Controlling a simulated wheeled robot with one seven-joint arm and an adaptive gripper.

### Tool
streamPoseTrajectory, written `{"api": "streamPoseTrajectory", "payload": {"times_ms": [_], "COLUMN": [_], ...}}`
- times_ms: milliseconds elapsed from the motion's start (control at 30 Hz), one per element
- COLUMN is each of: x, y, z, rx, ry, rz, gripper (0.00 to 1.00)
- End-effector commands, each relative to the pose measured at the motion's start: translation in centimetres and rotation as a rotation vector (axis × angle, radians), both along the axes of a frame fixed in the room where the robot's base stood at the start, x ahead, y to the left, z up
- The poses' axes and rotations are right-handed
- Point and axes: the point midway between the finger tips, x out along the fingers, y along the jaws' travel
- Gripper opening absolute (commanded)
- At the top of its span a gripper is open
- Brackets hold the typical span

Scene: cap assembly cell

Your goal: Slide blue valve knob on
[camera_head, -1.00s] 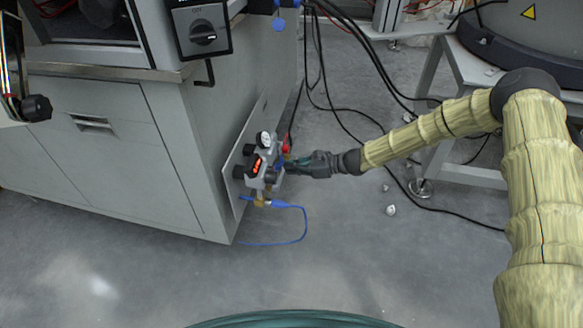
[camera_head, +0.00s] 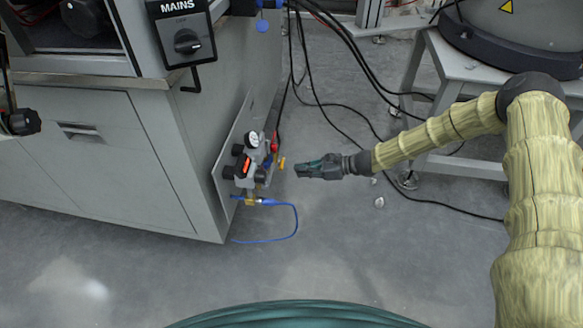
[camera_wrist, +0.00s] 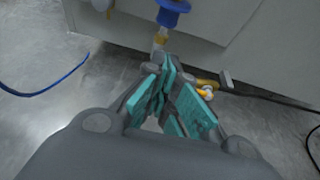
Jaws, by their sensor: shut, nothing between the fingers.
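A blue part (camera_wrist: 172,8) that looks like the valve knob shows at the top of the wrist view, on the valve unit by the cabinet's side panel. In the head view only a small blue patch (camera_head: 267,160) of it shows. I cannot tell how far on its stem it sits. The valve unit (camera_head: 245,168) carries a round white gauge, dark knobs and a red display.
A small yellow part (camera_head: 282,163) sticks out at the valve unit's right side. A blue hose (camera_head: 296,222) loops below it. The grey cabinet (camera_head: 150,165) stands left. Black cables (camera_head: 335,130) hang behind. The floor below my gripper is clear.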

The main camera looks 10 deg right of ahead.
Motion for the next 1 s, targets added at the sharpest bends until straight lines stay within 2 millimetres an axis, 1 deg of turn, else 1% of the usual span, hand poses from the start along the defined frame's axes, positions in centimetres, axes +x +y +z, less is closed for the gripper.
{"api": "streamPoseTrajectory", "payload": {"times_ms": [33, 100, 233, 800, 867, 933, 967, 1000], "x": [-0.1, -0.2, -0.4, -0.5, -1.0, -2.3, -3.1, -4.4], "y": [-0.6, -1.1, -1.5, -1.5, -1.2, -0.5, -0.1, 0.5], "z": [0.4, 0.5, 0.6, 0.5, 0.2, -0.6, -1.2, -2.0], "rx": [0.0, 0.0, 0.0, -0.003, -0.014, -0.045, -0.066, -0.1], "ry": [0.0, 0.0, 0.0, 0.001, 0.003, 0.008, 0.009, 0.012], "rz": [-0.002, -0.002, -0.001, 0.002, 0.013, 0.04, 0.058, 0.088], "gripper": [0.0, 0.0, 0.0, 0.0, 0.0, 0.0, 0.0, 0.0]}}
